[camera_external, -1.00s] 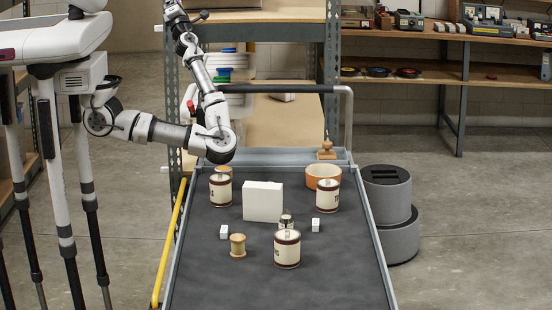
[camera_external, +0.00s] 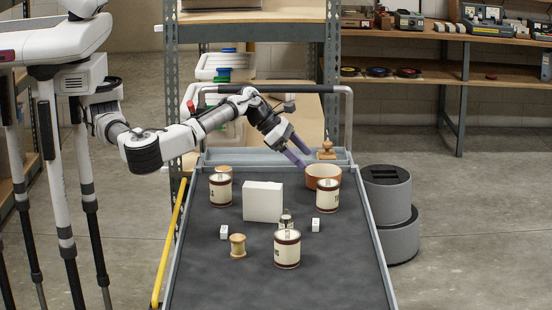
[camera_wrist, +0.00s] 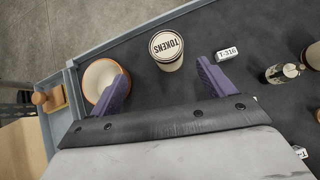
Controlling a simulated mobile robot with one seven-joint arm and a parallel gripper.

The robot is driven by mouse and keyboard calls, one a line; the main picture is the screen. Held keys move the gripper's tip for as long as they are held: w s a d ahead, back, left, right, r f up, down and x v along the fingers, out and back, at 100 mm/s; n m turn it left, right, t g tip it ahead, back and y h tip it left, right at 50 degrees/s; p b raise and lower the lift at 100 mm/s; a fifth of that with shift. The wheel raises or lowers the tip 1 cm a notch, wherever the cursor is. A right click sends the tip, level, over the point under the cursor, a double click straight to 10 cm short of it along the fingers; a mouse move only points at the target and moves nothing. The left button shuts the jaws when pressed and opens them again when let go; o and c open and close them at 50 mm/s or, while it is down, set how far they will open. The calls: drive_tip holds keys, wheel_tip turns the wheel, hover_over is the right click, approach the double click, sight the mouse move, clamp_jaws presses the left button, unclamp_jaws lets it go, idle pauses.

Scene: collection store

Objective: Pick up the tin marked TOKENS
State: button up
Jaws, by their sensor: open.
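The tin marked TOKENS (camera_wrist: 166,47) is cream and dark red; its lid lettering shows upside down in the wrist view. In the external view it is the tin (camera_external: 327,196) at the right of the cart top, just in front of the orange bowl (camera_external: 322,184). My gripper (camera_external: 307,158) is open and empty, reaching down above the far right of the cart near the bowl. In the wrist view its purple fingers (camera_wrist: 164,68) are spread to either side of the tin's line, with the left finger overlapping the bowl. Contact with the tin is not visible.
A white block (camera_external: 263,202) stands left of the tin. A small white tag marked T-316 (camera_wrist: 228,54) lies beside it. Other tins stand at the left (camera_external: 220,189) and front (camera_external: 287,250). A wooden stamp (camera_external: 326,150) sits at the cart's far edge.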

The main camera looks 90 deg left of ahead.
sight(333, 191)
drive_tip(key=x, duration=0.3)
drive_tip(key=p+x, duration=0.1)
drive_tip(key=x, duration=0.4)
drive_tip(key=shift+d+f, duration=0.3)
drive_tip(key=shift+d, duration=0.15)
drive_tip(key=shift+p+x, duration=1.15)
drive_tip(key=shift+x, duration=1.6)
drive_tip(key=shift+s+d+f, duration=0.1)
drive_tip(key=shift+s+f, duration=0.05)
drive_tip(key=shift+s, duration=0.05)
drive_tip(key=shift+c, duration=0.4)
drive_tip(key=c, duration=1.2)
